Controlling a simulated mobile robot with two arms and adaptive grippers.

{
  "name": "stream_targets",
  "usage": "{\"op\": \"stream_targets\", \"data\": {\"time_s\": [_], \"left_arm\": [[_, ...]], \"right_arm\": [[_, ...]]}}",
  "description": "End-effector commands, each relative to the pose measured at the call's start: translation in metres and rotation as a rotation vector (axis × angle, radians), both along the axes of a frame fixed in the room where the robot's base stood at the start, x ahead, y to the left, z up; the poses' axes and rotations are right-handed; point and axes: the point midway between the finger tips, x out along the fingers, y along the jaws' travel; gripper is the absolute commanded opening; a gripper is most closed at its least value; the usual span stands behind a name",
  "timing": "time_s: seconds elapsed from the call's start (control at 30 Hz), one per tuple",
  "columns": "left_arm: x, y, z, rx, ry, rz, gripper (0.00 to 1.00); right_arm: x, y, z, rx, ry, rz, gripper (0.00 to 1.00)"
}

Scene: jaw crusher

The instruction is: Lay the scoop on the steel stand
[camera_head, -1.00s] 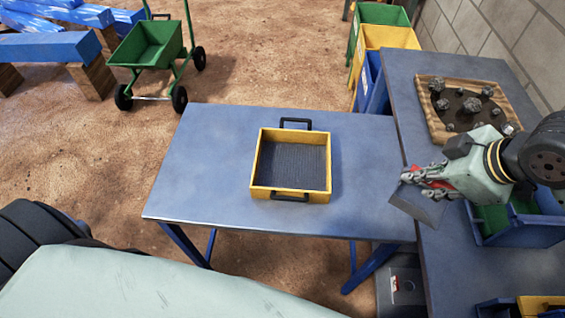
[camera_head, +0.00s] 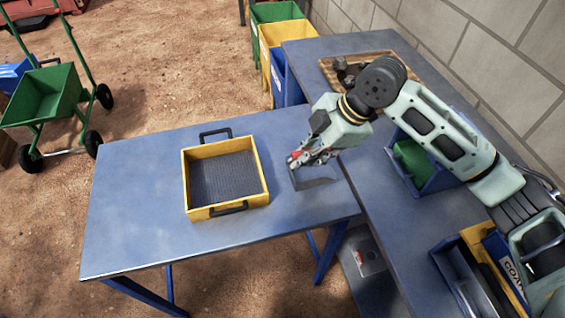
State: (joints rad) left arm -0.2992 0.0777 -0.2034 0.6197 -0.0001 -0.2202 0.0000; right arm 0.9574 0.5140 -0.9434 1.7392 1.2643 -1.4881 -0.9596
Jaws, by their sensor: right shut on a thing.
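My right gripper (camera_head: 302,159) is shut on the scoop (camera_head: 316,178), a grey, flat-looking metal piece with a red part between the fingers. It hangs over the right end of the blue-grey table, right of the yellow tray. The fingers hide its handle end, and I cannot tell whether it touches the surface. I cannot tell for sure which surface is the steel stand; the blue-grey table (camera_head: 130,215) has blue metal legs. My left gripper is not in view.
The yellow tray (camera_head: 192,185), with black handles and a dark mesh floor, sits mid-table. The table's left part is clear.

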Motion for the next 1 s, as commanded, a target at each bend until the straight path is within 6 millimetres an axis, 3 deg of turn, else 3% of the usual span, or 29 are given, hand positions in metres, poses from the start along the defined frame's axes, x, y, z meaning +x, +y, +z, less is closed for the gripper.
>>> {"op": "stream_targets", "data": {"time_s": [0.1,0.3,0.47,0.7,1.0], "left_arm": [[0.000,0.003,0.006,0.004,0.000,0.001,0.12],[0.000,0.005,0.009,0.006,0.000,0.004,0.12],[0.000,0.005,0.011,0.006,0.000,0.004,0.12],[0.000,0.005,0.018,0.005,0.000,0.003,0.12],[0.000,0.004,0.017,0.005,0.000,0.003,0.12]], "right_arm": [[0.007,0.026,-0.013,0.001,0.001,0.002,0.00],[0.015,0.047,-0.028,0.000,-0.001,0.000,0.00],[0.015,0.048,-0.038,-0.002,0.001,-0.002,0.00],[0.015,0.048,-0.069,-0.002,0.000,-0.001,0.00],[0.015,0.048,-0.072,0.000,-0.002,-0.001,0.00]]}}
